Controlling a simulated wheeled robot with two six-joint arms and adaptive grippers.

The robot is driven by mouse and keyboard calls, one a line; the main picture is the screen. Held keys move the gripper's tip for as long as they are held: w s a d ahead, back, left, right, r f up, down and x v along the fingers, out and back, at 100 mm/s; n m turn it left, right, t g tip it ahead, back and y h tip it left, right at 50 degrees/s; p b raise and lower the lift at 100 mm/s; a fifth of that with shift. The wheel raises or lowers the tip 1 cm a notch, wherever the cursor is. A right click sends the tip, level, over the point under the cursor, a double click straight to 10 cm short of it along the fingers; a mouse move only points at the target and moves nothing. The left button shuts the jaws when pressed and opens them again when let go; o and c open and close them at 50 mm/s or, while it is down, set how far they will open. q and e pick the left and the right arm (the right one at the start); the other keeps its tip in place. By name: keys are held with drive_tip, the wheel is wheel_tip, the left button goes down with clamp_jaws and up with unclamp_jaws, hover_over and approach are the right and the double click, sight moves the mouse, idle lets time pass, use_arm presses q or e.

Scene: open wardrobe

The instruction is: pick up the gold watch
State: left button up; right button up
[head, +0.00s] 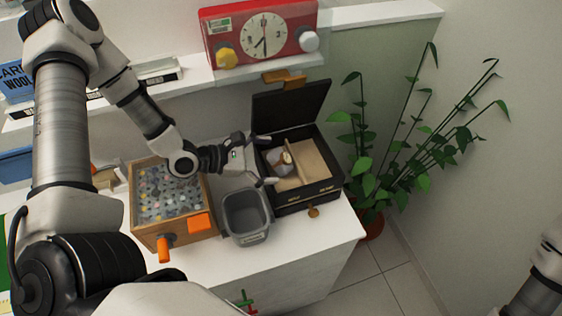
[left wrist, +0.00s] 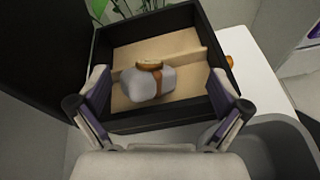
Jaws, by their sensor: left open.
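The gold watch (head: 285,157) is wrapped around a pale cushion (head: 278,163) inside the open black box (head: 310,200). In the left wrist view, the watch (left wrist: 149,66) shows as a gold-brown band around the white cushion (left wrist: 140,85), on the box's tan lining beside a low divider. My left gripper (head: 264,160) is at the box's left side with its fingers apart and pointing toward the watch. In the left wrist view, its fingers (left wrist: 160,92) stand on either side of the cushion with nothing between them gripped. My right gripper is out of view.
The box's raised black lid (head: 290,105) stands at its back. A grey bin (head: 246,216) is just in front of my left gripper. A wooden case of small colourful pieces (head: 172,193) is left of it. A red clock (head: 262,35) sits behind; a plant (head: 375,170) is right.

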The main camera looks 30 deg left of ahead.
sight(277, 157)
use_arm(q)
drive_tip(key=w, duration=0.1)
drive_tip(key=w+f, duration=0.2)
drive_tip(key=shift+w+d+f+p, duration=0.25)
drive_tip(key=shift+w+p, duration=0.05)
drive_tip(key=shift+w, duration=0.1)
drive_tip(key=shift+w+d, duration=0.35)
drive_tip(key=shift+d, duration=0.65)
drive_tip(key=shift+a+f, duration=0.1)
drive_tip(key=shift+a, duration=0.1)
drive_tip(key=shift+c, duration=1.1)
drive_tip(key=shift+a, duration=0.15)
drive_tip(key=c, duration=0.6)
drive_tip(key=shift+c, duration=1)
